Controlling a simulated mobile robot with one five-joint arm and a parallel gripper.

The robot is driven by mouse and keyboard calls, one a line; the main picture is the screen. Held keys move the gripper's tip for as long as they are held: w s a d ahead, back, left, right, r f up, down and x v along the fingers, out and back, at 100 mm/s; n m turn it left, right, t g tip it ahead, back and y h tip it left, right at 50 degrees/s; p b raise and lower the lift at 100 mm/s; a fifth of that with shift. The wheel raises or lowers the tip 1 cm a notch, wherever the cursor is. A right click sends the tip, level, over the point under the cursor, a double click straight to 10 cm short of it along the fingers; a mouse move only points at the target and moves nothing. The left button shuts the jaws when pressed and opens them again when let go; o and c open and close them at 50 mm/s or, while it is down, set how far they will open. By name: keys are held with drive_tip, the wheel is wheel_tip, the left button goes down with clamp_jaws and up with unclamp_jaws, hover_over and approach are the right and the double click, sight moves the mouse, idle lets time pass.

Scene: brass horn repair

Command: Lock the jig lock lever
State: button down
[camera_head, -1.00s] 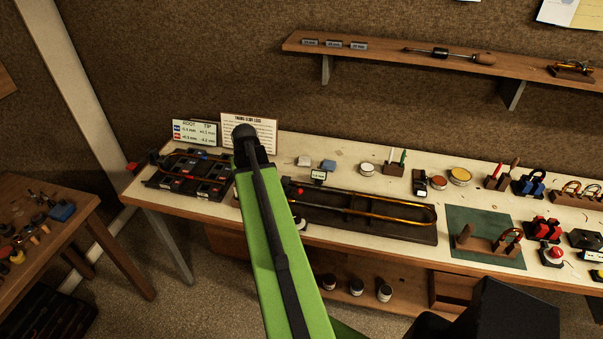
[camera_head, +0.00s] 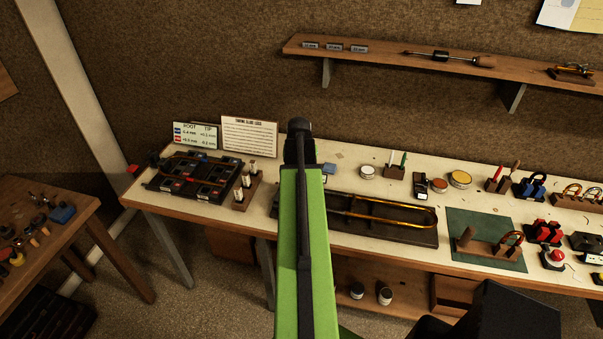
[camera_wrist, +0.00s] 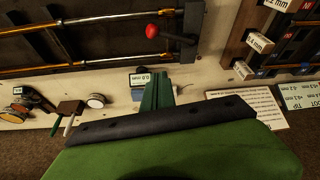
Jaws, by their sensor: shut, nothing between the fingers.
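A lever with a red ball knob (camera_wrist: 152,31) and a dark arm sits at the end of the long dark jig (camera_wrist: 85,32) in the wrist view. The jig holds brass slide tubes, and it also shows in the head view (camera_head: 400,232). My gripper (camera_wrist: 157,76) is shut and empty, its green fingers apart from the knob and pointing toward the jig side. In the head view my green arm hides the lever end of the jig and my fingertips.
Beside the jig are a wooden block with pale labelled pegs (camera_head: 240,194) and a tray of dark modules (camera_head: 197,177). A sign (camera_head: 249,136) stands behind. A small label (camera_wrist: 141,79), tins (camera_wrist: 97,101) and a brush holder (camera_wrist: 70,108) are near my gripper.

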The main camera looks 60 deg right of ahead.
drive_tip(key=b+x, duration=0.6)
drive_tip(key=x, duration=0.2)
drive_tip(key=shift+a+f, duration=0.15)
drive_tip(key=shift+a, duration=0.05)
drive_tip(key=a, duration=0.1)
drive_tip(key=s+a, duration=0.2)
drive_tip(key=shift+a+r, duration=0.25)
drive_tip(key=shift+r, duration=0.15)
drive_tip(key=shift+w, duration=0.15)
